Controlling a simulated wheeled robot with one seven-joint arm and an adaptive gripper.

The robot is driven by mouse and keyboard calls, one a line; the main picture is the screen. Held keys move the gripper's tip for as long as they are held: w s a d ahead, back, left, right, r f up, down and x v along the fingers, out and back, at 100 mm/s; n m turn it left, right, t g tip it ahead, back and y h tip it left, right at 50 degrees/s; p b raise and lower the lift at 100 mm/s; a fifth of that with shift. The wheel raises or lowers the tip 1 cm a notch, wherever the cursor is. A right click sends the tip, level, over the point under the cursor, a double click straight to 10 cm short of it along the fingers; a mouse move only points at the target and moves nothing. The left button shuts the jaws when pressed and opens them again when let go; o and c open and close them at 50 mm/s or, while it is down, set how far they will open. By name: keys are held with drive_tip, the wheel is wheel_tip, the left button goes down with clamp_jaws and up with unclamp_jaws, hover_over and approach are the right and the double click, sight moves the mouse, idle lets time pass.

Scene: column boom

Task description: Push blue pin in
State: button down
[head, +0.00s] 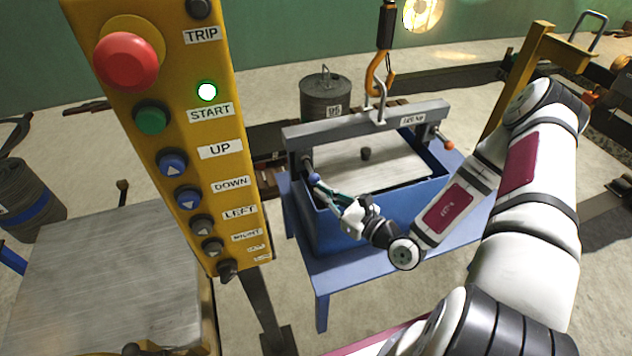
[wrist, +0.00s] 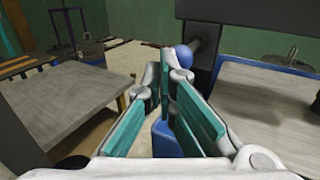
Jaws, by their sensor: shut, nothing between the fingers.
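The blue pin (head: 314,177) has a round blue knob at the lower left end of the grey lifting beam (head: 365,123). In the wrist view the blue pin (wrist: 184,55) shows its knob on a grey shaft that runs into the beam's dark upright leg (wrist: 203,60). My gripper (head: 320,187) is shut and empty, its tips right by the knob. In the wrist view my gripper (wrist: 165,72) has its tips just in front of and below the knob. I cannot tell whether they touch it.
The beam straddles a blue bin (head: 325,232) with a grey slab (head: 375,165) on a blue stand. An orange-knobbed pin (head: 449,145) is at the beam's right end. A hook (head: 380,75) hangs above. A yellow control pendant (head: 180,130) stands at left.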

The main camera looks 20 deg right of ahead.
sight(318, 180)
drive_tip(key=shift+w+b, duration=0.45)
drive_tip(key=shift+w, duration=2.15)
drive_tip(key=shift+s, duration=0.15)
drive_tip(key=s+p, duration=0.3)
drive_tip(key=s, duration=0.3)
drive_tip(key=shift+s+p, duration=0.3)
drive_tip(key=shift+s, duration=0.1)
